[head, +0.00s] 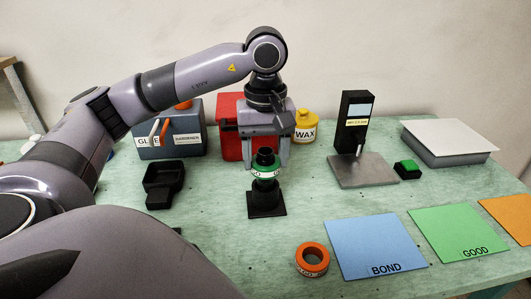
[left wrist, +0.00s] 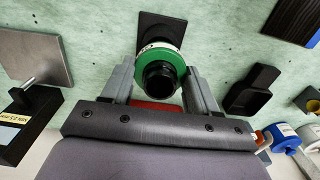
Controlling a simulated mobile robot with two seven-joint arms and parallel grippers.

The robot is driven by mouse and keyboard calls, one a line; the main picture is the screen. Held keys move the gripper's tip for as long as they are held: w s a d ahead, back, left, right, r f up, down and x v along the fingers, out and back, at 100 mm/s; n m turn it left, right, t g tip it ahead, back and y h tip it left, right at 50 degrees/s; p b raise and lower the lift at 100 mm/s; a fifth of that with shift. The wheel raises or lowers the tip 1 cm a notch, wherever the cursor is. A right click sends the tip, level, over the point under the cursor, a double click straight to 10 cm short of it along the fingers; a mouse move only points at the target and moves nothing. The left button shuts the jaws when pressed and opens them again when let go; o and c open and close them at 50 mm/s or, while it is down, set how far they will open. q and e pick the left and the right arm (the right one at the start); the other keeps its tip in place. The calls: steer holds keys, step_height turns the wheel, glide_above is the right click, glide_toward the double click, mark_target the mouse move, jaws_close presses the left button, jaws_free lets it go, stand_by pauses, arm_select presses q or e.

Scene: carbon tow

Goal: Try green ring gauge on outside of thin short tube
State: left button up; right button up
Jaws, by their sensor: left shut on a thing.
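The green ring gauge (head: 266,175), with a white lettered band, is around the upper part of the black thin short tube (head: 264,157). The tube stands upright on a black square-based stand (head: 266,200), its dark top showing above the ring. My left gripper (head: 266,164) comes down from above and is shut on the ring, a finger on each side. In the left wrist view the green ring (left wrist: 177,59) encircles the black tube (left wrist: 159,77) between the fingers. How far the ring is down the tube is hard to tell. My right gripper is not in view.
An orange ring gauge (head: 312,258) lies in front. Blue BOND (head: 375,245) and green GOOD (head: 458,230) mats lie right. A black tray (head: 163,180) sits left. Behind are a blue-grey box (head: 150,145), a red box (head: 230,135), a yellow wax jar (head: 304,127) and a black gauge stand (head: 353,115).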

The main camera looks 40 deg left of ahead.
arm_select(q)
steer(key=shift+r, duration=0.1)
stand_by(0.4)
steer(key=shift+r+p, duration=2.9)
steer(key=shift+r, duration=0.85)
